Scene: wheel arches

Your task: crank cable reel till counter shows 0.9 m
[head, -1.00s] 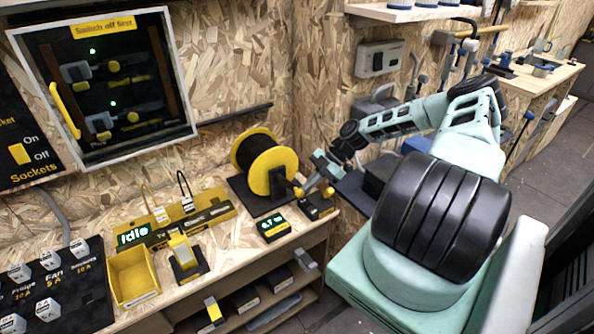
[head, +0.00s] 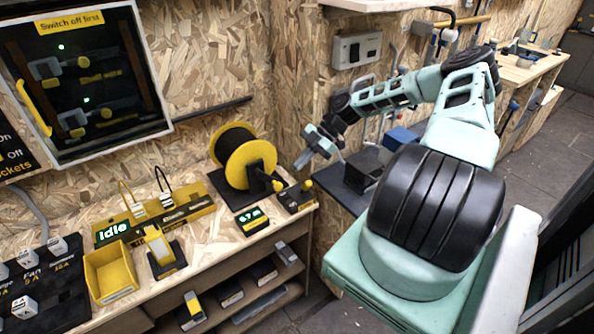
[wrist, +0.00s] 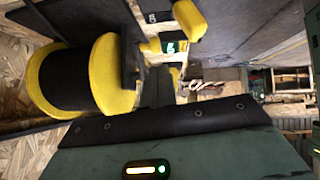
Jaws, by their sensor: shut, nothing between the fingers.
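The cable reel (head: 256,153), with yellow flanges and black cable, stands on a dark base at the bench's back right corner. Its yellow crank knob (head: 277,185) points toward the front right. The counter (head: 250,219) in front of the reel has green digits that look like 0.7 m. My gripper (head: 303,160) is shut and empty, above and to the right of the crank, apart from it. In the wrist view the reel (wrist: 112,75) is at left, and a yellow knob (wrist: 188,18) is at top centre. My fingertips cannot be made out there.
A black box with a yellow-knobbed lever (head: 308,184) stands right of the crank. A yellow bin (head: 110,273), a yellow stand (head: 159,247) and an Idle sign (head: 112,231) are to the left. A wall cabinet (head: 90,80) hangs above. A dark surface with a box (head: 362,177) is at right.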

